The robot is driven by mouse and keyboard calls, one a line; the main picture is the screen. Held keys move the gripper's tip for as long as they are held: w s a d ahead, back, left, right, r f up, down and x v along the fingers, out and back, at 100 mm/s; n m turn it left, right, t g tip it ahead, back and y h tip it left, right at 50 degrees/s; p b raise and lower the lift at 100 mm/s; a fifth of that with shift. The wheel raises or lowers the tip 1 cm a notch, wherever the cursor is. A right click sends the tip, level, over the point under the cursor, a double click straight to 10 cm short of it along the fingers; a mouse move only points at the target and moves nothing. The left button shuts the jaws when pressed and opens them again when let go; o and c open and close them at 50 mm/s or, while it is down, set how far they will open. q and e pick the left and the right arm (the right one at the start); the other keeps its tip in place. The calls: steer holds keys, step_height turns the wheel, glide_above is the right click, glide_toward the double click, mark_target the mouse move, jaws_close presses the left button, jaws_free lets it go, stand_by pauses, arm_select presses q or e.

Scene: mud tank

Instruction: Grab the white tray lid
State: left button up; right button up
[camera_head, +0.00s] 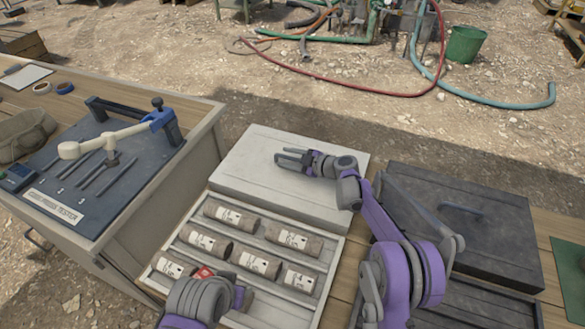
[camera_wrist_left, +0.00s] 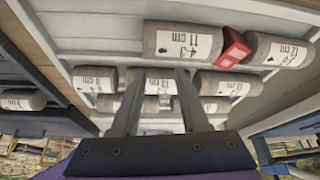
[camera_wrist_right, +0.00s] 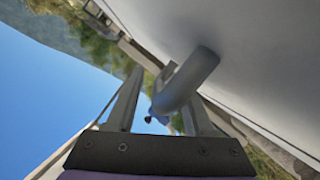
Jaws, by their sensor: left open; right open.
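The white tray lid (camera_head: 250,165) is a pale panel at the far edge of the white tray (camera_head: 333,248), swung back off the compartments. My right gripper (camera_head: 282,158) is over the lid, its fingers spread. In the right wrist view a grey bent handle (camera_wrist_right: 192,78) stands out from the lid (camera_wrist_right: 255,50) and shows between the open fingers (camera_wrist_right: 150,88); I cannot tell whether they touch it. My left gripper (camera_wrist_left: 158,78) is open above the near part of the tray, facing the core samples; its fingers are mostly hidden in the head view.
Several labelled cylindrical cores (camera_head: 230,216) lie in the tray, with a small red block (camera_wrist_left: 233,50) among them. A dark closed case (camera_head: 465,220) with a handle stands at right. A grey bench with a tester (camera_head: 70,195) is at left. Hoses lie on the ground beyond.

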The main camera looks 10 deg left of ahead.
jaws_close()
stand_by(1.4)
